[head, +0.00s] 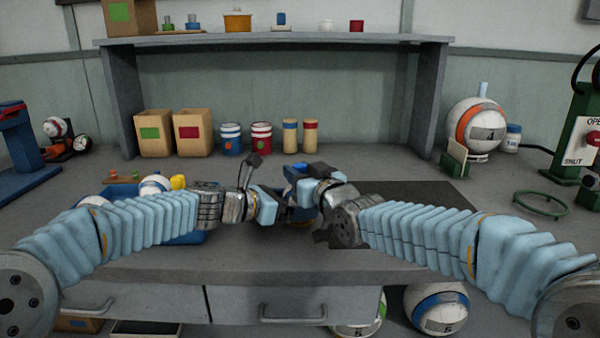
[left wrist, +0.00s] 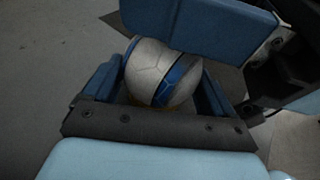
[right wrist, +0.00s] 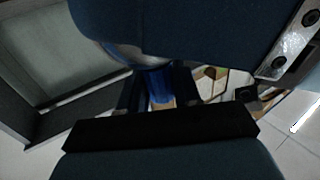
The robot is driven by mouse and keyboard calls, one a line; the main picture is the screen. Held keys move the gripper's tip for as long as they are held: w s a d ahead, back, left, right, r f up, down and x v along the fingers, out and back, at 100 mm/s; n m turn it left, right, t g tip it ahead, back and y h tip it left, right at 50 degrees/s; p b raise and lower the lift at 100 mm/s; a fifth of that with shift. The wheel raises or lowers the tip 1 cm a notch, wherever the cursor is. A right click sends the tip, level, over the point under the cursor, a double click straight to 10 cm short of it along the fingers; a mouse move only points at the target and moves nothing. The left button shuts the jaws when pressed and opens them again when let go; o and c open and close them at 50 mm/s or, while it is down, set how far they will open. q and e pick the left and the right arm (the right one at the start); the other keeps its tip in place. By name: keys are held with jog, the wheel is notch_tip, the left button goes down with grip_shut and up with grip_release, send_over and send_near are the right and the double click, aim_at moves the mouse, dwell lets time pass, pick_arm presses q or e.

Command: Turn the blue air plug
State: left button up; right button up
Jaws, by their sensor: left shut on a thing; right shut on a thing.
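A white ball with a blue band (left wrist: 155,75) sits between the jaws of my left gripper (head: 277,205) in the left wrist view. My left gripper is shut on it. In the right wrist view the blue air plug (right wrist: 161,84) stands between the fingers of my right gripper (head: 300,188), with part of a pale ball (right wrist: 122,52) beside it. My right gripper is shut on the plug. Both grippers meet over the front middle of the bench in the head view. There the ball and plug are mostly hidden by the grippers.
A shelf (head: 280,40) spans the bench's back, with boxes, cans and jars under it. Another white and blue ball (head: 155,184) lies behind my left arm. A dark mat (head: 425,191) lies behind my right arm.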

pick_arm(q)
jog(key=shift+d+f, duration=0.1)
jog(key=shift+f, duration=0.15)
pick_arm(e)
jog(key=shift+s+a+r+m+t+h, duration=0.15)
jog(key=shift+r+m+t+h, duration=0.25)
jog(key=shift+h, duration=0.3)
jog(key=shift+f, duration=0.1)
jog(key=o, duration=0.9)
pick_arm(q)
jog(key=shift+r, duration=0.1)
pick_arm(e)
jog(key=shift+o, duration=0.2)
jog(key=shift+f, duration=0.15)
pick_arm(q)
jog(key=shift+r, duration=0.1)
pick_arm(e)
jog(key=v, duration=1.2)
pick_arm(q)
jog(key=o, duration=0.6)
